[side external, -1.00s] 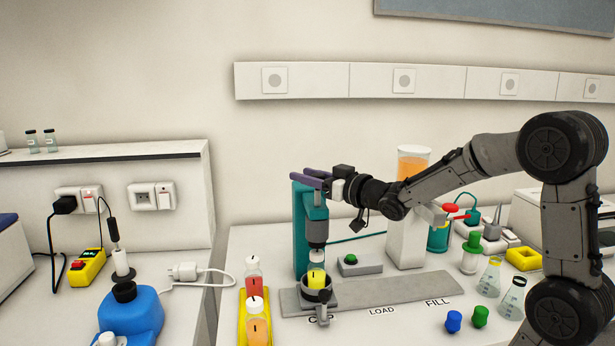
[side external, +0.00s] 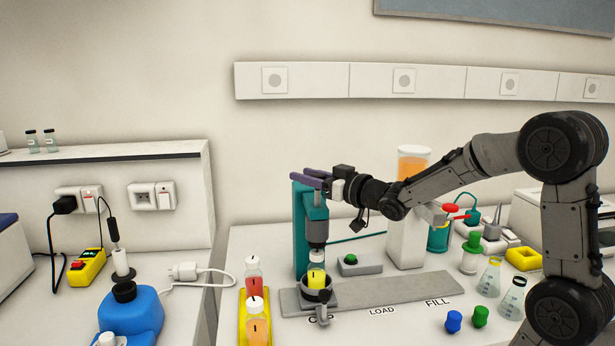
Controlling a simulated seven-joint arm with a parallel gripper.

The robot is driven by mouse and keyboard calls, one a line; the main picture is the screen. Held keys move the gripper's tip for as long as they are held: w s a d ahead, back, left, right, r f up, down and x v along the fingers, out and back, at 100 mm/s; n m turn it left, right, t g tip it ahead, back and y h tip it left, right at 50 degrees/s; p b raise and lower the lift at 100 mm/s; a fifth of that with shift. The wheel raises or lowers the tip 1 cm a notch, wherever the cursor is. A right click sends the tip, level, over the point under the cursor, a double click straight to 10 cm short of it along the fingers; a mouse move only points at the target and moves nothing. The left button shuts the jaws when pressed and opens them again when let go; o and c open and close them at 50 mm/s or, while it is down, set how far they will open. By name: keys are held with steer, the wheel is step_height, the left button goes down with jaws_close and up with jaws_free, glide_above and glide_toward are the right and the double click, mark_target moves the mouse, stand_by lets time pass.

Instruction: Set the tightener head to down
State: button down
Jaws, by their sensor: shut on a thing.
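The teal tightener (side external: 301,235) stands at the CAP end of the grey rail. Its grey head (side external: 317,232) hangs low, with its lower end at or very close to the white cap of a bottle of yellow juice (side external: 316,279). I cannot tell if they touch. The bottle stands upright in a dark round holder (side external: 305,297). My gripper (side external: 314,180) is at the top of the tightener, its purple fingers shut on the upper part of the head, a grey post (side external: 318,199). The fingers partly hide the top of the tightener.
A grey box with a green button (side external: 350,259) stands right of the tightener. A yellow rack (side external: 243,325) with bottles is at the front left. The white dispenser (side external: 405,240) stands behind the rail (side external: 400,289). Flasks and caps stand at the right.

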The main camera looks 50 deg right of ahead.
mark_target(308, 202)
steer(key=shift+f, duration=1.8)
steer(key=shift+c, duration=2.2)
jaws_free()
steer(key=shift+r, duration=0.1)
steer(key=shift+s, duration=0.1)
steer(key=shift+s+r, duration=0.1)
steer(key=shift+s, duration=0.15)
steer(key=s+a, duration=0.1)
steer(key=s, duration=1.2)
steer(key=shift+a, duration=0.3)
